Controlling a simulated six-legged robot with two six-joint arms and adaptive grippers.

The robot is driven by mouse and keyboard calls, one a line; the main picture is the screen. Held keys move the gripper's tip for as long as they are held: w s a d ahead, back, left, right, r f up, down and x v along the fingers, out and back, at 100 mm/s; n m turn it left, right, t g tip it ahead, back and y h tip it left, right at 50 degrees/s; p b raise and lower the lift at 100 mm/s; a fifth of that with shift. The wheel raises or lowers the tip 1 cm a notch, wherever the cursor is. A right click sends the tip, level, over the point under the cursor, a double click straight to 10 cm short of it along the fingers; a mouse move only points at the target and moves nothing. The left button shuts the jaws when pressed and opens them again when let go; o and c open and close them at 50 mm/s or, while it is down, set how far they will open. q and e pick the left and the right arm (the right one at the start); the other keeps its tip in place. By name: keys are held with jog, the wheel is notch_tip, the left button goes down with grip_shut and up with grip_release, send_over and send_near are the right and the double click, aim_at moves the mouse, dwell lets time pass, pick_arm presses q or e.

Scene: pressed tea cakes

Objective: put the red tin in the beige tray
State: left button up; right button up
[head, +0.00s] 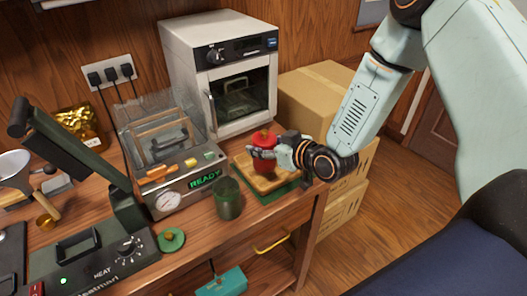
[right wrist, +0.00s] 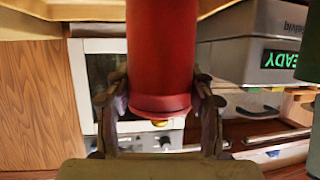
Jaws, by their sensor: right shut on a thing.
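The red tin (head: 265,160) is upright in the head view, at the right end of the bench. My right gripper (head: 263,152) is shut on it, with its fingers around the tin's sides. The right wrist view shows the tin (right wrist: 162,50) between the two fingers (right wrist: 160,105). The beige tray (head: 259,182) lies directly below the tin, on a dark green base. I cannot tell whether the tin's bottom touches the tray. My left gripper is not in view.
A dark green canister (head: 228,200) stands just left of the tray. A steel machine with a READY display (head: 208,178) and a white oven (head: 210,70) stand beside and behind. Cardboard boxes (head: 310,95) are to the right. The bench's edge is close to the tray.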

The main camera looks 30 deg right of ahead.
jog(key=shift+d+f, duration=0.2)
jog(key=shift+f, duration=0.8)
jog(key=shift+w+a+r, duration=0.1)
jog(key=shift+w+a, duration=0.15)
jog(key=shift+a, duration=0.5)
jog(key=shift+s+d+f, duration=0.15)
jog(key=shift+d+f, duration=0.1)
jog(key=shift+d, duration=0.1)
jog(key=o, duration=0.8)
jog(key=shift+s+d, duration=0.1)
jog(key=shift+d, duration=0.1)
jog(key=shift+o, duration=1.7)
jog(key=shift+a, duration=0.1)
jog(key=shift+o, duration=0.4)
jog(key=shift+w+a, duration=0.2)
jog(key=shift+a, duration=0.15)
jog(key=shift+s+d+r, duration=0.15)
jog(key=shift+d+r, duration=0.05)
jog(key=shift+d, duration=0.15)
jog(key=shift+s+d+r, duration=0.1)
jog(key=shift+s+d, duration=0.05)
pick_arm(q)
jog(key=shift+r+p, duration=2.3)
jog(key=shift+p, duration=0.05)
pick_arm(e)
jog(key=v, duration=1.1)
jog(key=shift+s, duration=0.25)
